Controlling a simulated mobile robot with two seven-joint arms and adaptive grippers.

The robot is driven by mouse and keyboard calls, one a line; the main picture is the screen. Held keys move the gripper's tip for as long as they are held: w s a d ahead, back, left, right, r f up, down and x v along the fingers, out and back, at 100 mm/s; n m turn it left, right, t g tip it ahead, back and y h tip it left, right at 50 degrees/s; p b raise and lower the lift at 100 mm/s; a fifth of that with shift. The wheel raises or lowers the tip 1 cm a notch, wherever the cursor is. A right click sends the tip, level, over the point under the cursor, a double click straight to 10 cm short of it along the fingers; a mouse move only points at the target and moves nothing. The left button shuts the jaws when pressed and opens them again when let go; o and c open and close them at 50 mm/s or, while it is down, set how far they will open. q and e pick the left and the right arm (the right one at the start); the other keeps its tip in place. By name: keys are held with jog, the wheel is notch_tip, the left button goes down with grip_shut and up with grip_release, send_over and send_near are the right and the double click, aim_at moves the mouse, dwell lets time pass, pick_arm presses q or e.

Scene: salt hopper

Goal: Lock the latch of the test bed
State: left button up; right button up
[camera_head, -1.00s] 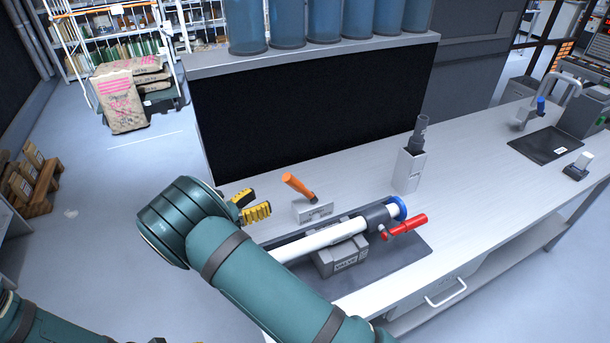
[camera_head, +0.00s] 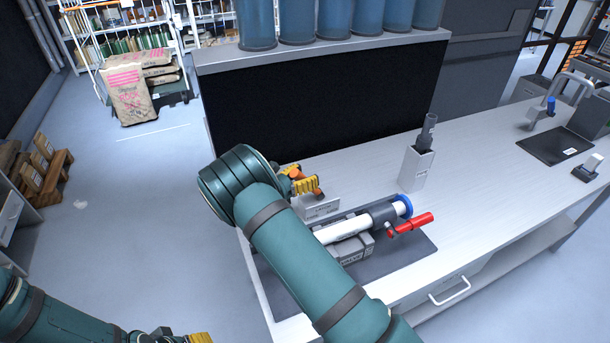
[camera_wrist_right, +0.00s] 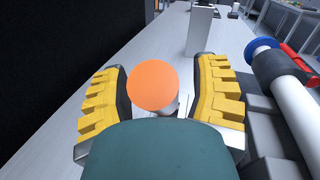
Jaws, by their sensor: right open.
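The test bed (camera_head: 408,258) is a dark plate on the bench, with a white pipe (camera_head: 345,229) lying in a grey block. An orange-handled lever (camera_head: 297,172), probably the latch, rises at a small grey labelled block (camera_head: 322,208) behind the pipe. My right gripper (camera_head: 304,183) is at the orange handle, partly hiding it. In the right wrist view its yellow-padded fingers are open, one on each side of the round orange end (camera_wrist_right: 153,88), with a gap on both sides. My left gripper (camera_head: 185,338) is cut off at the bottom edge; its jaws cannot be judged.
A red valve handle (camera_head: 411,224) and blue ring (camera_head: 403,206) are at the pipe's right end. A grey holder (camera_head: 416,168) with a dark tube stands behind them. A black panel (camera_head: 320,100) rises behind the bench.

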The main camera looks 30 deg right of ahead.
jog(key=shift+d, duration=0.1)
grip_shut()
pick_arm(q)
jog(key=shift+d, duration=0.15)
pick_arm(e)
jog(key=shift+f, duration=0.15)
pick_arm(q)
jog(key=shift+d+r, duration=0.1)
jog(key=shift+d, duration=0.3)
